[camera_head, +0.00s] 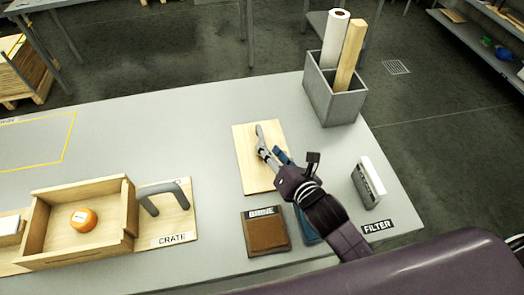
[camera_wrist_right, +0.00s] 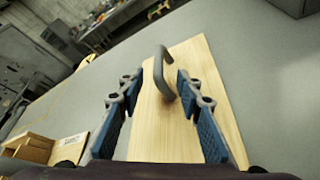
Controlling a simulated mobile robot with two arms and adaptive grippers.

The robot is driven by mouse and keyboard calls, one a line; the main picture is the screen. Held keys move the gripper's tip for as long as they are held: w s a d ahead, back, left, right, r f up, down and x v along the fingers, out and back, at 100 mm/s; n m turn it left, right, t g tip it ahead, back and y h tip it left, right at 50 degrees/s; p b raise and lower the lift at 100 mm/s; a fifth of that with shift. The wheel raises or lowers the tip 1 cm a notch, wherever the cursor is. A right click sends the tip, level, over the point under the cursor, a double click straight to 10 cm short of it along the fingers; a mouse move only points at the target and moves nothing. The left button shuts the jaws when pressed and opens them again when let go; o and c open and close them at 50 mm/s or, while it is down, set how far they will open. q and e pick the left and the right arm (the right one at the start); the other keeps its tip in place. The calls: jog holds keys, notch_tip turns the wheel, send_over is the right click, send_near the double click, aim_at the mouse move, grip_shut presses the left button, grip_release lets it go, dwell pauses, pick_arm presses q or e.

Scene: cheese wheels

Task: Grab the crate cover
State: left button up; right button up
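The crate cover (camera_head: 252,172) is a flat, pale wooden board lying on the table, with a grey arched handle (camera_head: 261,136). In the right wrist view, the board (camera_wrist_right: 165,135) lies below my fingers and the handle (camera_wrist_right: 161,70) stands up between and just beyond the fingertips. My right gripper (camera_head: 275,156) is over the board; in the wrist view its blue-padded fingers (camera_wrist_right: 159,82) are open, one on each side of the handle. I see no grip on it. The open wooden crate (camera_head: 128,208) stands at the left, with an orange round item (camera_head: 84,220) inside. My left gripper is not in view.
A grey handle (camera_head: 163,190) stands beside the crate, near the CRATE label (camera_head: 172,239). A brown BRINE block (camera_head: 266,235) lies near my right arm. A white-and-grey filter item (camera_head: 369,183) is at right.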

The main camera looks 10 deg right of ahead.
aim_at(263, 140)
jog(key=shift+w+a, duration=0.1)
jog(key=shift+w, duration=0.25)
jog(key=shift+p+x, duration=0.8)
jog(key=shift+x, duration=1.5)
jog(key=shift+c, duration=0.2)
grip_shut()
